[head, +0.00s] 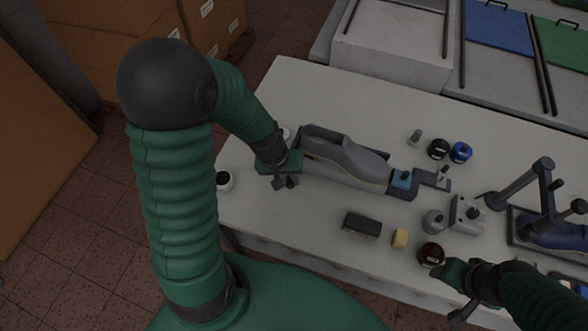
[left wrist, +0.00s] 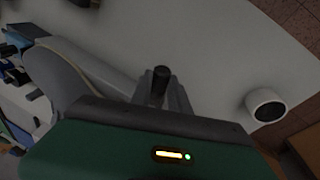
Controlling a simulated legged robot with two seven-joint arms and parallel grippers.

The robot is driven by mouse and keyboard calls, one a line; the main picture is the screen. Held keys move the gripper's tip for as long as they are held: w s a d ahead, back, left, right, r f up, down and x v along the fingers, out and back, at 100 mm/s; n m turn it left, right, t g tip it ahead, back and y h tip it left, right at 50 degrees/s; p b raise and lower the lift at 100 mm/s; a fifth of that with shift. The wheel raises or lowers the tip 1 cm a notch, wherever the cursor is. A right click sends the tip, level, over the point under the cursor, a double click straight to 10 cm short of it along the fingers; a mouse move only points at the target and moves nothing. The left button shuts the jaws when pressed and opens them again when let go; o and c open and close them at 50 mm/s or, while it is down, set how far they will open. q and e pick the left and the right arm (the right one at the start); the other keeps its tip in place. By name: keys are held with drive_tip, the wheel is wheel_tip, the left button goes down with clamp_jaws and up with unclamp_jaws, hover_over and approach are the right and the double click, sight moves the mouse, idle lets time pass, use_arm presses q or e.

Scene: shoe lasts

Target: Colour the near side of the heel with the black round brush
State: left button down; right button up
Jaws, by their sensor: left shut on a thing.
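In the left wrist view the grey form (left wrist: 75,68) fills the upper left. My left gripper (head: 284,181) is at the cradle's left end, shut on a slim dark-topped thing, seemingly the black round brush (left wrist: 161,76). Its bristles are hidden, and I cannot tell whether it touches the heel. My right gripper (head: 463,307) is low at the right, near a brown jar (head: 431,254); its jaws are unclear.
A white pot with a dark opening (head: 224,181) stands at the table's left edge. A dark block (head: 361,225) and a yellow sponge (head: 400,239) lie in front of the cradle. Black (head: 438,149) and blue (head: 460,152) jars stand behind right. A second stand (head: 545,195) is far right.

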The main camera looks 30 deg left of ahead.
use_arm(q)
drive_tip(key=shift+s, duration=0.3)
drive_tip(key=shift+d, duration=0.15)
drive_tip(key=shift+s, duration=0.15)
drive_tip(key=s, duration=0.1)
drive_tip(key=s+b, duration=0.1)
drive_tip(key=shift+s+d, duration=0.25)
drive_tip(key=shift+s, duration=0.1)
